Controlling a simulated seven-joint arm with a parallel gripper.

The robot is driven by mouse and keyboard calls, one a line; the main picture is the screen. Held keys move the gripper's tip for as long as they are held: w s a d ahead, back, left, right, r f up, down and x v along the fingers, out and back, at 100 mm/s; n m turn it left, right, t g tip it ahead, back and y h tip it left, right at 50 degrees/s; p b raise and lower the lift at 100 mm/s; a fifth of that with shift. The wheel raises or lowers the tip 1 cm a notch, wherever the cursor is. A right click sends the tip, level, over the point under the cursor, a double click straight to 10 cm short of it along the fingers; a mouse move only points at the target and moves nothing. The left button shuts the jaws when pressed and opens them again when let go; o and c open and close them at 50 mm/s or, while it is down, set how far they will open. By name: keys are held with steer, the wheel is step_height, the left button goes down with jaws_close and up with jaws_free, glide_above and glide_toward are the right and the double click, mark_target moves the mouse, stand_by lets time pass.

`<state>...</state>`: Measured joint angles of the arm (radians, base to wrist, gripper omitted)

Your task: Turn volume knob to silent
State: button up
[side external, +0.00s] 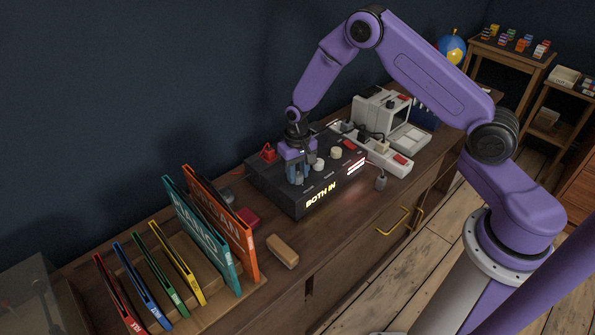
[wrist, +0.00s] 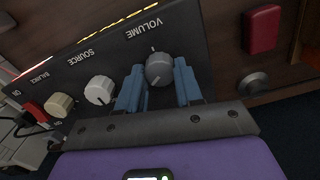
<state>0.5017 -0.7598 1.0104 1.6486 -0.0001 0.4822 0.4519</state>
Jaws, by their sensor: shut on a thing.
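The black amplifier (side external: 300,208) lies on the wooden cabinet, with a lit "BOTH IN" display on its front. In the wrist view, the grey round volume knob (wrist: 159,70) sits beside the word VOLUME on the black panel (wrist: 120,58). My gripper (wrist: 159,67) has its blue fingers on either side of this knob and is shut on it. A pale mark shows near the knob's upper edge; I cannot tell the exact setting. In the side view my gripper (side external: 297,175) points down over the amplifier's left part and hides the volume knob.
The white source knob (wrist: 99,90) is close to my left finger in the wrist view, with the cream balance knob (wrist: 59,105) further left. A red block (wrist: 263,29) lies beside the amplifier.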

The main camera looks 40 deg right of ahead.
mark_target(298, 175)
steer(key=n, duration=1.1)
stand_by(0.8)
steer(key=o, duration=1)
steer(key=shift+o, duration=0.2)
step_height(298, 175, up, 17)
steer(key=shift+r, duration=0.2)
